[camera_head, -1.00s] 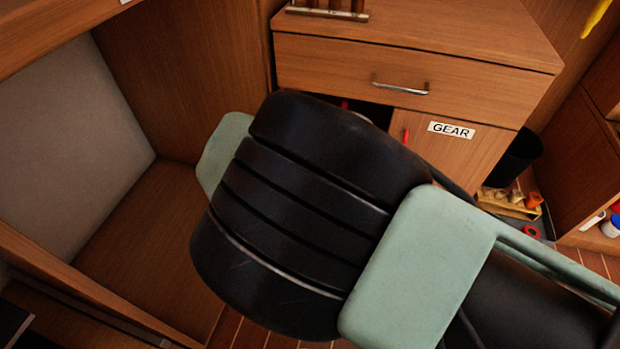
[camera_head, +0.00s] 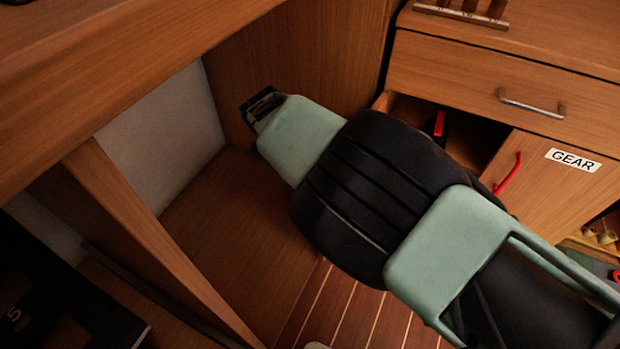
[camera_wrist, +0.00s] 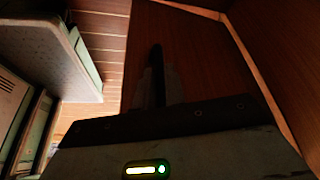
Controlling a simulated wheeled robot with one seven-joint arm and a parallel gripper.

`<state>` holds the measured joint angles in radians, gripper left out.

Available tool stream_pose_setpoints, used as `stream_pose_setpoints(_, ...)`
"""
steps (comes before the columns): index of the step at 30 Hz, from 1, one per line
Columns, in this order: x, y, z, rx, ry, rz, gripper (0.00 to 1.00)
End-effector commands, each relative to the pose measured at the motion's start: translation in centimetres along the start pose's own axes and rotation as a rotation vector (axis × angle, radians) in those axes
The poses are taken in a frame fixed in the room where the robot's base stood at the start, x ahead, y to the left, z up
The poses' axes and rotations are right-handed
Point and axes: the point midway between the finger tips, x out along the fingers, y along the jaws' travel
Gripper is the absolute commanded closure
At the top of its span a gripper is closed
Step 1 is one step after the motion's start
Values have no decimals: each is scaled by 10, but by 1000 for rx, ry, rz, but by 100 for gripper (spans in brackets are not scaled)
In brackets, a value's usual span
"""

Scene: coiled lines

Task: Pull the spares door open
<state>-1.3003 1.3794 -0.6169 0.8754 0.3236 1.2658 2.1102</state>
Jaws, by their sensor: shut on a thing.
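My gripper (camera_head: 264,106) shows at the end of my arm in the head view, close to an upright wooden panel (camera_head: 300,62). In the wrist view its fingers (camera_wrist: 157,88) are closed around a dark, narrow upright bar (camera_wrist: 156,62) that looks like a handle. A brown wooden panel (camera_wrist: 205,62) lies behind the bar. No spares label is visible, so I cannot confirm from a label that this panel is the spares door. The fingertips are small and dark in the head view.
A cupboard door marked GEAR (camera_head: 573,160) has a red handle (camera_head: 508,174), below a drawer with a metal pull (camera_head: 531,104). A dark opening with a red item (camera_head: 439,124) is left of it. A wooden divider (camera_head: 135,225) stands at left; plank floor (camera_head: 345,305) shows below.

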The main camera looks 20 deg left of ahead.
Motion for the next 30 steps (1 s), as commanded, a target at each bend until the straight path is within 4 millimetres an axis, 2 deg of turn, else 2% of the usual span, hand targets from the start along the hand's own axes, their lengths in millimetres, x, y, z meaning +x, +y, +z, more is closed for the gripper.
stream_pose_setpoints(1, -7, -12, 3, 9, -25, -42, 100)
stream_pose_setpoints(17, -12, -17, -2, 28, -22, -44, 100)
stream_pose_setpoints(18, -12, -17, -2, 28, -21, -44, 68)
stream_pose_setpoints(30, -17, -15, -1, 26, -24, -42, 67)
